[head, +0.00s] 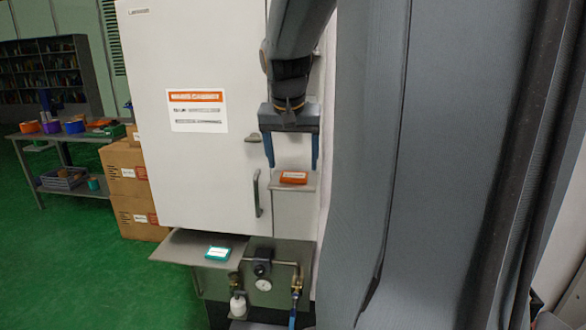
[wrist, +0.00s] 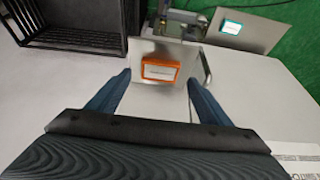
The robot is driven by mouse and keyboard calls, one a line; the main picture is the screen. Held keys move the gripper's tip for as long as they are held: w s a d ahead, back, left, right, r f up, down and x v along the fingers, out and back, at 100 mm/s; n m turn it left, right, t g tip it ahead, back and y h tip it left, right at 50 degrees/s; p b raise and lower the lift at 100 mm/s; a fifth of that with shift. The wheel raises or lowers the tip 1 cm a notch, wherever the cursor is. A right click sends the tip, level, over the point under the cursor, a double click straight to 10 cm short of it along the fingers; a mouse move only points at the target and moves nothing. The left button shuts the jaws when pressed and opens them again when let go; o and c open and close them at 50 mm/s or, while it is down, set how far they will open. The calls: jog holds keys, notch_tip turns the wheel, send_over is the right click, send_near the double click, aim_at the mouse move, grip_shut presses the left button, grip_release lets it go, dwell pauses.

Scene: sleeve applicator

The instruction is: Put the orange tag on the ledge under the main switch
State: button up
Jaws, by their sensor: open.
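The orange tag (head: 293,177) lies flat on a small grey ledge (head: 305,187) on the front of the white cabinet, beside the cabinet's door handles. In the wrist view the orange tag (wrist: 160,70) sits on the ledge (wrist: 150,95), between and beyond my fingers. My gripper (head: 291,166) is open, with its two blue fingers pointing down above the ledge. It is empty, and the tag appears apart from the fingertips. My gripper also shows in the wrist view (wrist: 158,80). I cannot make out the main switch for sure; my arm hides part of the cabinet.
A teal tag (head: 218,253) lies on a lower grey shelf (head: 185,248). A gauge and pipes (head: 264,284) are below the cabinet. A black crate (wrist: 75,25) shows in the wrist view. Cardboard boxes (head: 128,185) and a workbench (head: 60,137) stand left; green floor there is clear.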

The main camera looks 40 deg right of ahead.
jog(key=v, duration=0.8)
jog(key=a+f+n+g+y, duration=0.1)
jog(key=a+f+n+y, duration=0.35)
jog(key=a+f, duration=1.15)
jog(key=s+a+f+n+g, duration=0.1)
jog(key=s+a+f+n, duration=0.4)
jog(key=a+f, duration=0.4)
notch_tip(320, 180, down, 3)
jog(key=shift+s+f+h+b, duration=0.1)
jog(key=shift+s+h+b, duration=0.35)
jog(key=shift+s, duration=0.3)
jog(key=shift+c, duration=0.5)
